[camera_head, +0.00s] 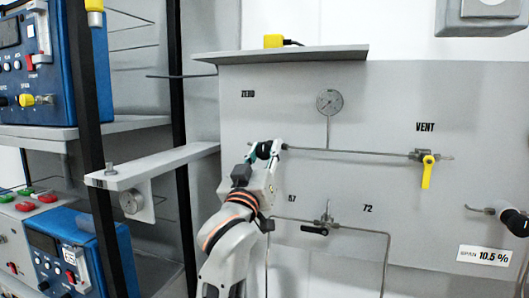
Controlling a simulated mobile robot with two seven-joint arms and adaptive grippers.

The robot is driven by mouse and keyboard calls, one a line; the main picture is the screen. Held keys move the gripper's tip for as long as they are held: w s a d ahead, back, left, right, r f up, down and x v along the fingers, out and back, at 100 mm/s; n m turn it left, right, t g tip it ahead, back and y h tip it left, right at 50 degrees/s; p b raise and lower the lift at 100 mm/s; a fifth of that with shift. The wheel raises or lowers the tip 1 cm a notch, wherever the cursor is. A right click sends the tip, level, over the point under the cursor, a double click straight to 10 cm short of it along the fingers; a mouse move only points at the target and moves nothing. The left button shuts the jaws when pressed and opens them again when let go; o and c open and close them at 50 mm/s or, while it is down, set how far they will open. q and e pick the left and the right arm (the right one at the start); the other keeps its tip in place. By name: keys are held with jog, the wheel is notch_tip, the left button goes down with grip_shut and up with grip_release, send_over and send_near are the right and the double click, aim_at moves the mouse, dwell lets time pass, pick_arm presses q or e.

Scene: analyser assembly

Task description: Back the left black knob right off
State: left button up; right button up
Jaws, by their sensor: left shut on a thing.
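The left black knob (264,150) sits at the left end of a thin horizontal pipe on the grey panel, left of the round gauge. It is partly hidden by the fingers. My left gripper (265,153) comes up from below and is shut on this knob. Another black knob (515,222) is at the right edge of the view, on a short metal stem. My right gripper is not in view.
The panel (400,100) carries a gauge (329,102), a yellow-handled vent valve (427,170) and a black-handled valve (315,230). A shelf (290,54) juts out above. A bracket (150,165), black posts and blue instruments (85,255) stand at the left.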

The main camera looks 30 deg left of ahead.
pick_arm(q)
jog(key=o, duration=1.1)
jog(key=shift+w, duration=0.1)
notch_tip(320, 180, up, 10)
dwell(0.5)
